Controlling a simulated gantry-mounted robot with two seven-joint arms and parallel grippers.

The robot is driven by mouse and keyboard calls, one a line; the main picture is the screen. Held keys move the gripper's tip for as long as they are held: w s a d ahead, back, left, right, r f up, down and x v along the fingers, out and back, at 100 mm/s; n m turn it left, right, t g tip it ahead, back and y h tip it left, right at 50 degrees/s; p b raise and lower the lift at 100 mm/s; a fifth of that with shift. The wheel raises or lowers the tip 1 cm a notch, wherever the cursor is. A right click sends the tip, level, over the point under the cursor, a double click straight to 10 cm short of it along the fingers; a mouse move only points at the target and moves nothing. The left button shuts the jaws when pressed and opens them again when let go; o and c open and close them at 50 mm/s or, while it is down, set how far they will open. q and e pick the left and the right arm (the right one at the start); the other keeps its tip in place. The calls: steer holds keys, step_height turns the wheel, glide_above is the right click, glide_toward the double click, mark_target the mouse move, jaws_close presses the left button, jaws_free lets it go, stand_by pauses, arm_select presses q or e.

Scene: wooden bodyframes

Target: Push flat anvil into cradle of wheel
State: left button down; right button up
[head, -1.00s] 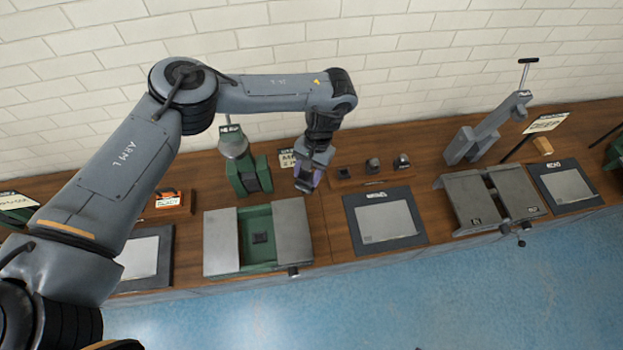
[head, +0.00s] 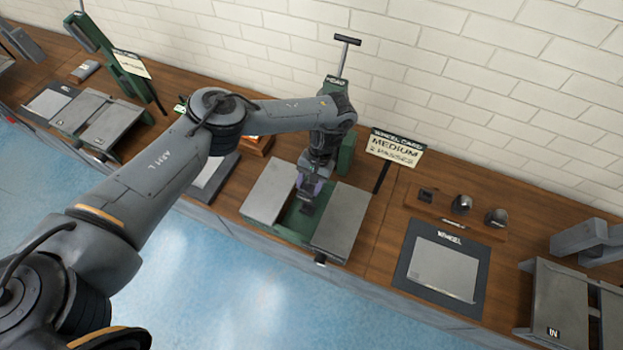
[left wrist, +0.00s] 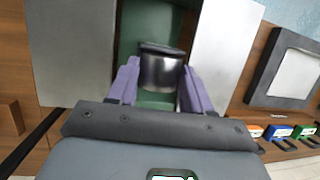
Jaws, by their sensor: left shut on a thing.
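My left gripper (head: 307,196) is over the green channel of the wheel, between its two grey plates. It is shut on the flat anvil, a short metallic cylinder with a dark end (left wrist: 161,68), held between the purple fingers (left wrist: 190,92) in the left wrist view. The green wheel frame (head: 346,153) stands behind the gripper, with a T-handle on top. The cradle is hidden under the gripper and anvil. I cannot tell whether the anvil touches it. My right gripper is not in view.
Grey plates flank the channel on the left (head: 270,190) and right (head: 342,222). A card (head: 395,149) reading "MEDIUM 2 PASSES" stands behind right. A wooden rack (head: 455,222) holds two domed anvils and a dark empty-looking seat. A sheet on a dark mat (head: 443,268) lies in front.

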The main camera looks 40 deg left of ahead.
mark_target(309, 190)
arm_select(q)
steer(key=shift+f, duration=0.2)
steer(key=shift+s, duration=0.1)
steer(key=shift+d+r+p, duration=0.1)
steer(key=shift+r+p, duration=0.05)
steer(key=shift+p, duration=0.4)
step_height(309, 190, down, 3)
steer(key=shift+f+b, duration=0.1)
steer(key=shift+b, duration=1.1)
steer(key=shift+f+b, duration=1)
steer(key=shift+f, duration=0.4)
